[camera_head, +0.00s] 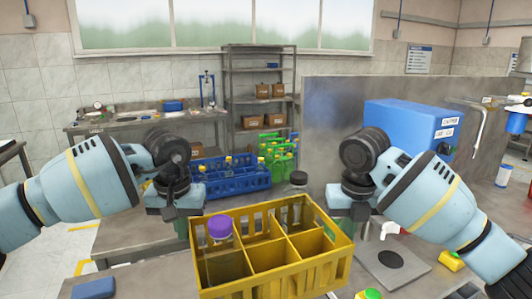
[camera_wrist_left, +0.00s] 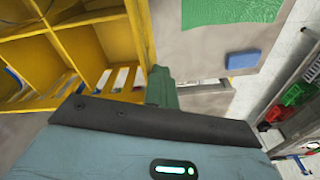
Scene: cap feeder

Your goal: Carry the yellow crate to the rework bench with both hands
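The yellow crate (camera_head: 303,272) is low in the middle of the head view, with divided compartments. A purple-capped bottle (camera_head: 220,230) stands in its left part and a dark-capped bottle (camera_head: 298,180) shows at its back. My left gripper (camera_head: 182,226) is at the crate's left end and my right gripper (camera_head: 352,218) is at its right end. In the left wrist view a green finger of my left gripper (camera_wrist_left: 161,88) is beside the outer face of the yellow crate wall (camera_wrist_left: 140,35). The frames do not show whether either gripper grips the crate. A bench with equipment (camera_head: 140,119) stands at the back left.
A blue crate (camera_head: 232,182) with bottles and green bottle holders (camera_head: 277,150) are behind the yellow crate. A large blue machine (camera_head: 405,125) is at the right. A metal shelf (camera_head: 258,75) stands at the back. A blue block (camera_head: 93,288) lies at the lower left.

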